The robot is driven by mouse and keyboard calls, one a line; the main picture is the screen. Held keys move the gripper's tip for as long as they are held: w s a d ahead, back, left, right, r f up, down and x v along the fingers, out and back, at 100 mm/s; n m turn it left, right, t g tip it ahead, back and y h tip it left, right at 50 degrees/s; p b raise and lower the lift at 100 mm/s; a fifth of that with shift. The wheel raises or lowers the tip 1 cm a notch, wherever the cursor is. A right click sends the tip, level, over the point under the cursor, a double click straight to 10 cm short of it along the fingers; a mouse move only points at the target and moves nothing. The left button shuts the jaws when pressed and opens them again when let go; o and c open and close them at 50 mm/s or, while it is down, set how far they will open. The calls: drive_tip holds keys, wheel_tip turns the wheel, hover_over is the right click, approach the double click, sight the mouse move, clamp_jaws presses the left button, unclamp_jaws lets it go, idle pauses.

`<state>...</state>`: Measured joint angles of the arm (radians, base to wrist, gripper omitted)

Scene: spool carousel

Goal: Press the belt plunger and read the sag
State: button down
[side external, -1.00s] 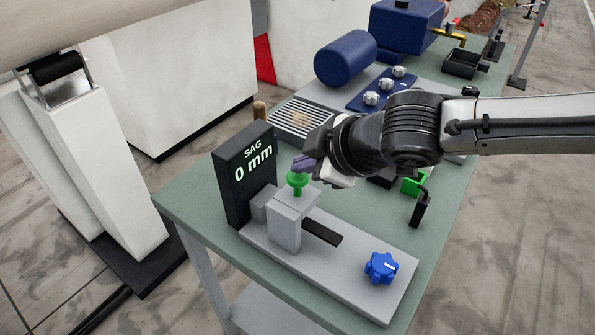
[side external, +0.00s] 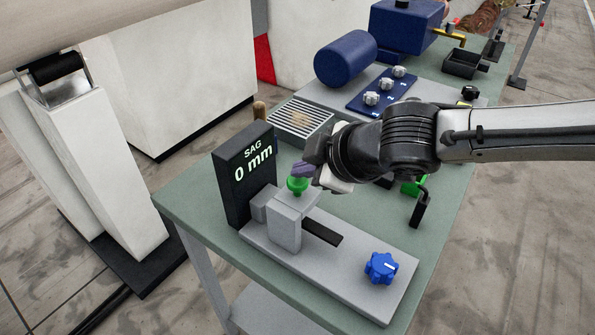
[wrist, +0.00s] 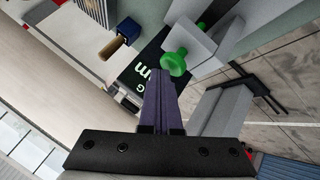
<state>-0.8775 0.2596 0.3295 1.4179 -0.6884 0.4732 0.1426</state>
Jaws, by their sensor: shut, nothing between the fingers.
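The green plunger (side external: 297,186) stands upright on top of the grey block (side external: 286,228) of the sag gauge; it also shows in the wrist view (wrist: 174,62). The black display (side external: 246,175) beside it reads "SAG 0 mm". My gripper (side external: 301,169) is shut and empty, with its purple fingers just above the plunger's head. In the wrist view the fingers (wrist: 161,90) point toward the plunger's near side. Whether the fingertips touch the head I cannot tell.
A blue knob (side external: 381,268) sits at the right end of the grey base plate (side external: 340,271). A vented tray (side external: 301,117), a blue panel with silver knobs (side external: 383,90) and a blue cylinder (side external: 345,58) stand farther back. The green bench top (side external: 190,207) is clear at the left front.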

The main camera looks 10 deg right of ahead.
sight(304, 182)
drive_tip(key=shift+f, duration=0.6)
idle(0.4)
drive_tip(key=shift+r, duration=1.7)
drive_tip(key=shift+r, duration=0.1)
drive_tip(key=shift+r, duration=2.4)
